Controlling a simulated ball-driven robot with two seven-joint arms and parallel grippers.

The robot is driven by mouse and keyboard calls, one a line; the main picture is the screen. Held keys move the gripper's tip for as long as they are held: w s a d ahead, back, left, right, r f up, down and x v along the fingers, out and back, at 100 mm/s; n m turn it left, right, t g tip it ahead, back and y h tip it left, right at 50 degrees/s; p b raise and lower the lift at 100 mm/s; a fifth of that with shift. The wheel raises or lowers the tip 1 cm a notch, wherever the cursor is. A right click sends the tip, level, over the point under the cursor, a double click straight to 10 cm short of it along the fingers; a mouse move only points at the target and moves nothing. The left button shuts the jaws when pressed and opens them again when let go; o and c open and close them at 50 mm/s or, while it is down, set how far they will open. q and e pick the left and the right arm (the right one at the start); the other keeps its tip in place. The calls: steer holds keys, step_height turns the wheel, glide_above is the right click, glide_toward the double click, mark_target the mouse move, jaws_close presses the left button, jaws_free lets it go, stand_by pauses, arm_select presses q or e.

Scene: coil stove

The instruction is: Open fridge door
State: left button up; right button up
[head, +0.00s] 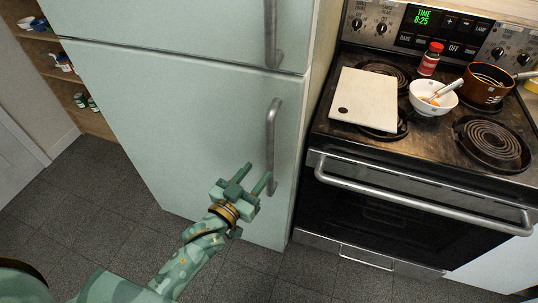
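The pale green fridge has a large lower door (170,110) and an upper door (190,25), both shut. A vertical metal handle (271,140) runs down the right side of the lower door. Another metal handle (271,35) is on the upper door. My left gripper (256,175) is in front of the lower door, by the lower end of its handle. Its two fingers are apart and point up and right. One finger overlaps the handle's edge in the picture; I cannot tell whether they touch. My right gripper is not in view.
A coil stove (415,225) stands right of the fridge, with a cutting board (365,98), a white bowl (433,98), a red-capped jar (430,60) and a brown pot (487,85) on top. Shelves (85,85) stand at left. Dark tiled floor (90,200) in front of the fridge is clear.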

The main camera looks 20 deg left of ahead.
mark_target(268, 158)
arm_select(q)
steer(key=b+x, duration=0.1)
steer(key=x, duration=0.6)
steer(key=shift+f, duration=0.15)
steer(key=shift+w+d, duration=0.15)
steer(key=shift+w, duration=0.4)
jaws_close()
